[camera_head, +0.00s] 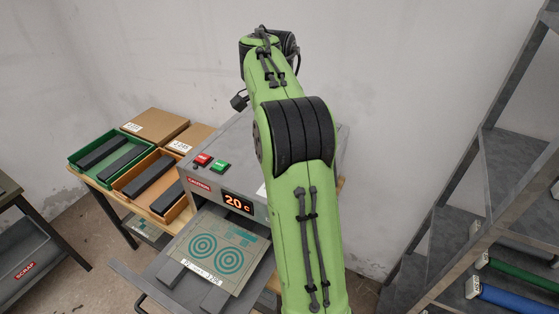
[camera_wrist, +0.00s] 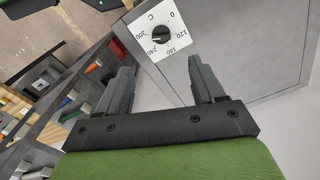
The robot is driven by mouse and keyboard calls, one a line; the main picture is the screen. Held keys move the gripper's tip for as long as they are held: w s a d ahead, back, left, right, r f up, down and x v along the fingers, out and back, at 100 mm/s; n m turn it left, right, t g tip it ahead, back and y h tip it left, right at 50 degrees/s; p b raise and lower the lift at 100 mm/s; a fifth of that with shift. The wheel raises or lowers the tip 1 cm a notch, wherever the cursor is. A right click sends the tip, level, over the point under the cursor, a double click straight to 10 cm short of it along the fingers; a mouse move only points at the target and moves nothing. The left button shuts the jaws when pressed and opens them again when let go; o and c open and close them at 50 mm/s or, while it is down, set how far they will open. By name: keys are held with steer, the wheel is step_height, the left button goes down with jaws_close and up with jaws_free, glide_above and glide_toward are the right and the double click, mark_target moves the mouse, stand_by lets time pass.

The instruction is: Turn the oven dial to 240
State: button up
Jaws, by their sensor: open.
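The oven (camera_head: 225,140) is a grey box whose orange display (camera_head: 238,202) reads 20 C. The knob's pointer setting is too small to read surely. My gripper (camera_wrist: 159,60) is open and empty, its two dark fingers apart. The dial appears beyond the fingertips, roughly centred between them, with no visible contact. In the head view my green arm hides the dial and gripper.
Red (camera_head: 203,159) and green (camera_head: 220,166) buttons sit on the oven top. A plate with two ringed targets (camera_head: 215,262) lies before the oven. A green bin (camera_head: 84,158) and an orange bin (camera_head: 184,204) stand left. A metal rack (camera_head: 480,150) stands right.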

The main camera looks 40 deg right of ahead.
steer(key=shift+m, duration=0.5)
steer(key=f+b, duration=0.2)
steer(key=f, duration=0.3)
steer(key=f+b, duration=0.2)
steer(key=f, duration=0.3)
steer(key=d+f+b, duration=0.1)
steer(key=f+b, duration=0.1)
steer(key=f, duration=0.4)
steer(key=shift+d, duration=0.1)
steer(key=shift+w, duration=0.1)
steer(key=c, duration=1.1)
steer(key=shift+o, duration=0.2)
